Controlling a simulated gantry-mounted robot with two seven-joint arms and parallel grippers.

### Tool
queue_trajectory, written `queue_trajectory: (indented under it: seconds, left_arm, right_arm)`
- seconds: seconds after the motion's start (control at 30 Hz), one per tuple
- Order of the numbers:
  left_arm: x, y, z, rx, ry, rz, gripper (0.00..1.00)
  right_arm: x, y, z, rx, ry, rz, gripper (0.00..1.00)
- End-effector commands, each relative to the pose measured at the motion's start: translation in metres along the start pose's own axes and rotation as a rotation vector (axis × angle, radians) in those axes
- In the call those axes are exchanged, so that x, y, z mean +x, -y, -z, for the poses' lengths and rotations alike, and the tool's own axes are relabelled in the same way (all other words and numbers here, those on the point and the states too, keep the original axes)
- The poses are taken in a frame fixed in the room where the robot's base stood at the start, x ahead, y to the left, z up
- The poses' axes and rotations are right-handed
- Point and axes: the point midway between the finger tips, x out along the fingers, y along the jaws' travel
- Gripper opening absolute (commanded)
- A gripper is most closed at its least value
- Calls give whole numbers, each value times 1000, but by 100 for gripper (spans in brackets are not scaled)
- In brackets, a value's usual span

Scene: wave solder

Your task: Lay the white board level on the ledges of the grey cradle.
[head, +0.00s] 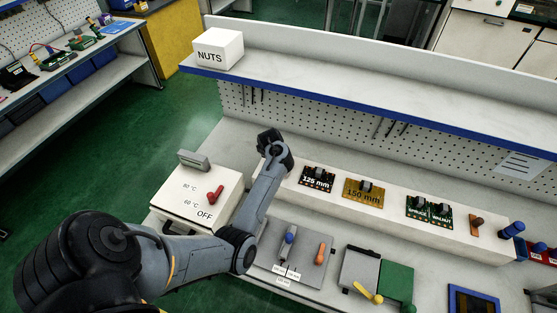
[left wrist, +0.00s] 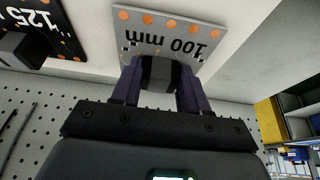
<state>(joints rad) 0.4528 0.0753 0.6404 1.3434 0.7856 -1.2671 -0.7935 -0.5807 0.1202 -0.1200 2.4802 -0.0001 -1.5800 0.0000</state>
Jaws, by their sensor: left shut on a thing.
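The white board, marked "100 mm" (left wrist: 168,38), is pale grey-white with orange dots and shows in the left wrist view. My left gripper (left wrist: 158,78) is shut on the dark block-like grip (left wrist: 158,73) standing on it. The board is over the white rack; I cannot tell whether it touches it. In the head view my left gripper (head: 272,140) is at the rack's left end and its arm hides the board. A grey frame (head: 360,268) at the lower right of the head view looks like the cradle; its ledges are not clear. My right gripper is not in view.
A white box with a red knob (head: 214,195) stands left.

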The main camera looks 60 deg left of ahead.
Motion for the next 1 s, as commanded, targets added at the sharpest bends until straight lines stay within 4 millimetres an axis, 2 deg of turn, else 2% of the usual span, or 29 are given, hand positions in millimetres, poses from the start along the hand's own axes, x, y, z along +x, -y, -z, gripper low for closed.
queue_trajectory:
  seconds: [0.17, 0.2, 0.33, 0.63, 0.8, 1.0]
  left_arm:
    - [5, 0, -2, -1, 1, 0, 1]
    - [4, 0, -2, -1, 1, 0, 50]
    - [4, 0, -2, -1, 1, 0, 70]
    - [4, 0, -2, 0, 0, 0, 70]
    - [7, 0, -2, -1, -1, 1, 70]
    - [-31, 2, 0, 2, -2, 5, 70]
  right_arm:
    - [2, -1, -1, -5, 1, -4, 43]
    - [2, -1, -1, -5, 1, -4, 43]
    - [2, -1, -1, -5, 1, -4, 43]
    - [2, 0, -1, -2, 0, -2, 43]
    - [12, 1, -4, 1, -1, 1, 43]
    - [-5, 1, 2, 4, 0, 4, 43]
